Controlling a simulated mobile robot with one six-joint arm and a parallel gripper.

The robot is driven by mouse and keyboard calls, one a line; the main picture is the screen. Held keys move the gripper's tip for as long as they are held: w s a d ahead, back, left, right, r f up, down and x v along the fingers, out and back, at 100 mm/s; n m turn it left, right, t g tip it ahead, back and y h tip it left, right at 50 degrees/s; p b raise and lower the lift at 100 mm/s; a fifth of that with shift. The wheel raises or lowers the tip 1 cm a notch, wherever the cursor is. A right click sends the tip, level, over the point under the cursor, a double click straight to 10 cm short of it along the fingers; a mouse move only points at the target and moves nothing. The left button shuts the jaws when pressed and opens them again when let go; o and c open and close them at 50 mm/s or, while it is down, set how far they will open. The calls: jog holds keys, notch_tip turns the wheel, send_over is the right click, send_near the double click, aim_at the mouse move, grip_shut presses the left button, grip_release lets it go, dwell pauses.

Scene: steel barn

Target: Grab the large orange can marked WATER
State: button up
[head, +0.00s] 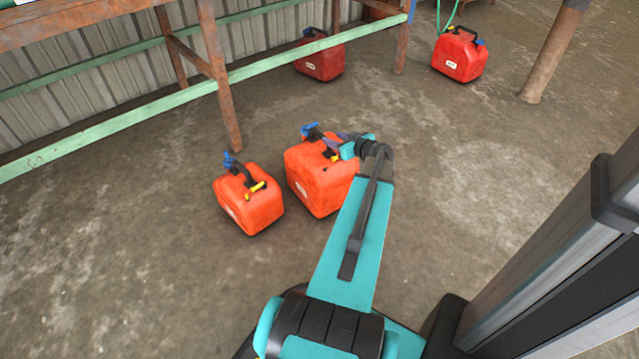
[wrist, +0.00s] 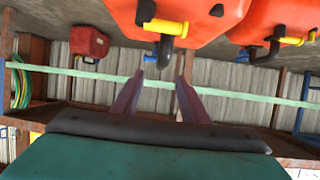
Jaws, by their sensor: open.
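Two orange cans stand side by side on the concrete floor in the head view. The larger can (head: 313,180) is on the right, with a blue cap, a dark handle, a yellow part and a pale label too small to read. The smaller can (head: 248,208) is on its left. My gripper (head: 333,143) is open at the top of the larger can, partly hidden by my arm. The wrist view looks upside down. There, the larger can (wrist: 205,14) hangs at the top, its dark handle just beyond my open, empty fingers.
A rusty bench frame with a green rail (head: 120,121) runs along the corrugated wall behind the cans. Two red cans stand farther back, one by the rail (head: 320,62) and one at right (head: 459,57). A rusty post (head: 550,55) stands far right. Open floor lies around.

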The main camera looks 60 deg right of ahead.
aim_at(323, 135)
dwell(0.3)
jog(key=b+x, duration=0.3)
jog(key=x, duration=0.5)
jog(key=shift+w+d+f+b, duration=0.1)
jog(key=shift+w+b, duration=0.15)
jog(key=shift+b, duration=0.05)
jog(key=shift+w+f, duration=0.1)
jog(key=b+x, duration=0.2)
jog(key=b, duration=0.1)
jog(key=shift+w+f, duration=0.3)
jog(key=shift+f, duration=0.05)
jog(key=shift+b+x, duration=0.55)
jog(key=shift+x, duration=0.55)
jog(key=shift+r, duration=0.1)
